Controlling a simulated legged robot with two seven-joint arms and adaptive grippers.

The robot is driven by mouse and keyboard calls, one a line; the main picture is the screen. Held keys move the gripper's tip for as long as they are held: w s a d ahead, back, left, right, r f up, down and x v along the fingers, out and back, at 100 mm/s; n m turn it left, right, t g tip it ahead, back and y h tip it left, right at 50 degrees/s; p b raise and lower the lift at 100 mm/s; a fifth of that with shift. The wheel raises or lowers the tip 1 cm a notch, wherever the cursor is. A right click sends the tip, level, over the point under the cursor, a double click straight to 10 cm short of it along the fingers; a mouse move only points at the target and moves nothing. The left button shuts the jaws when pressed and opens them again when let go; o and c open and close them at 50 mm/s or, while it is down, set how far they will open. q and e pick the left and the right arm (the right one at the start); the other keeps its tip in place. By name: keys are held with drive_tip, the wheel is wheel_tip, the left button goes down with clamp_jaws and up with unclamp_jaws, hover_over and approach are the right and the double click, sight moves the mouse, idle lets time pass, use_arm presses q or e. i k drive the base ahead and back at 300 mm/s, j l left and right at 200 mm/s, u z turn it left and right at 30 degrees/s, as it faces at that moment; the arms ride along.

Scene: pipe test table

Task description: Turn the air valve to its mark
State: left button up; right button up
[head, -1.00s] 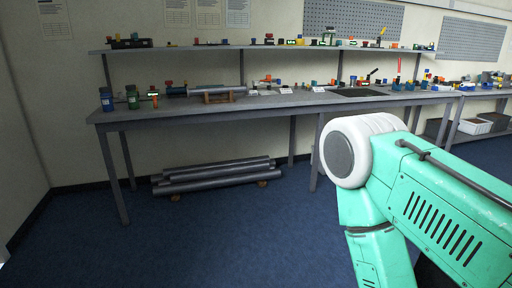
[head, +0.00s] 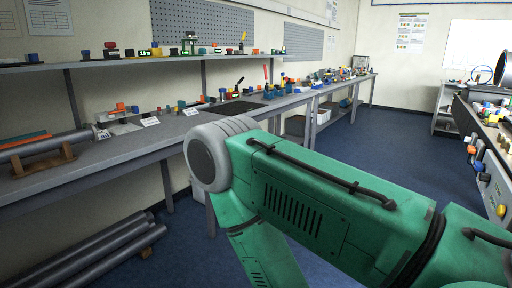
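The long grey pipe table (head: 100,168) runs along the wall from the lower left toward the back. Small valves and fittings in several colours stand on it, too small to tell which is the air valve. An orange-topped fitting (head: 120,108) stands near white label cards. A fitting with a raised red lever (head: 266,74) stands farther along the table. My green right arm crosses the middle and lower right in front of the table. Its gripper is out of the picture, and my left gripper is not in view either.
A grey pipe rests on a wooden cradle (head: 42,160) on the table at left. Dark pipes (head: 95,258) lie on the floor below. Another bench with fittings (head: 490,150) stands at the right edge. Blue floor (head: 345,150) is clear between the benches.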

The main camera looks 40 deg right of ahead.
sight(478, 165)
drive_tip(key=i+z, duration=0.15)
drive_tip(key=z, duration=0.25)
drive_tip(key=i+z, duration=0.15)
drive_tip(key=z, duration=0.3)
drive_tip(key=i+j+z, duration=0.1)
drive_tip(key=z, duration=0.3)
drive_tip(key=i+j+z, duration=0.1)
drive_tip(key=z, duration=2.35)
drive_tip(key=j, duration=0.1)
